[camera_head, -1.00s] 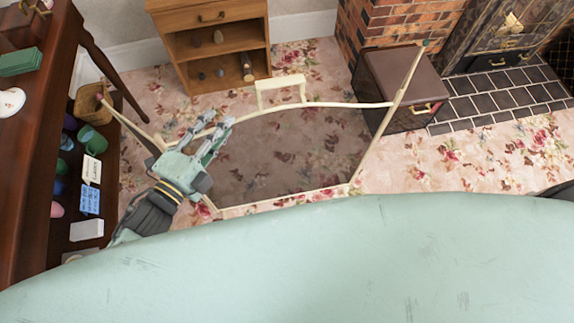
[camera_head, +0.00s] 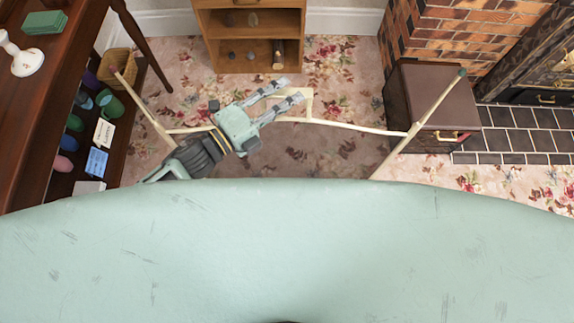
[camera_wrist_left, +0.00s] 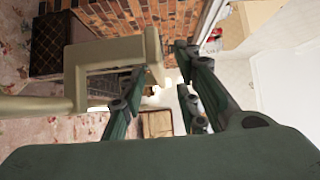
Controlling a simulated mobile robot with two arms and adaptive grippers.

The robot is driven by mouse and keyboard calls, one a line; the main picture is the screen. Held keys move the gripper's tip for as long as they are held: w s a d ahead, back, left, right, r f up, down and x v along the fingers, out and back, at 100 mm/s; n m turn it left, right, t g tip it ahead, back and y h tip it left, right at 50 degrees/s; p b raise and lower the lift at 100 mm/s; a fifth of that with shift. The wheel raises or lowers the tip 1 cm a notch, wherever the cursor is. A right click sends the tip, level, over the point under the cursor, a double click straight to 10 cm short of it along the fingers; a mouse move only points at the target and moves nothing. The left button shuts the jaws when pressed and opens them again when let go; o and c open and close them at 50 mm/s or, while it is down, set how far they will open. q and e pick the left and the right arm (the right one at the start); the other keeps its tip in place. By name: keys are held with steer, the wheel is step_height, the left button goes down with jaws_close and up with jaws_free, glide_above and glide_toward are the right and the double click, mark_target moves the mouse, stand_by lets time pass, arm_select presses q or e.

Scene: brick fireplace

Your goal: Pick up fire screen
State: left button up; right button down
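The fire screen (camera_head: 352,126) stands on the flowered carpet, with a cream frame, a dark see-through mesh and slanted side posts. Its lower part is hidden by my body. Its cream handle (camera_head: 310,100) rises from the top rail, and it also shows large in the left wrist view (camera_wrist_left: 108,54). My left gripper (camera_head: 290,91) is open, with its fingertips close to the left side of the handle. In the left wrist view, the handle's end lies by the gap between the fingers (camera_wrist_left: 160,62); I cannot tell whether they touch. My right gripper is not in view.
A wooden cabinet (camera_head: 250,35) stands behind. A dark box (camera_head: 430,95) sits right, by the brick fireplace (camera_head: 450,35) and its tiled hearth (camera_head: 520,130).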

arm_select(q)
steer(key=shift+x, duration=1.3)
steer(key=shift+a, duration=0.1)
jaws_close()
steer(key=shift+w+r, duration=0.1)
steer(key=shift+r, duration=0.2)
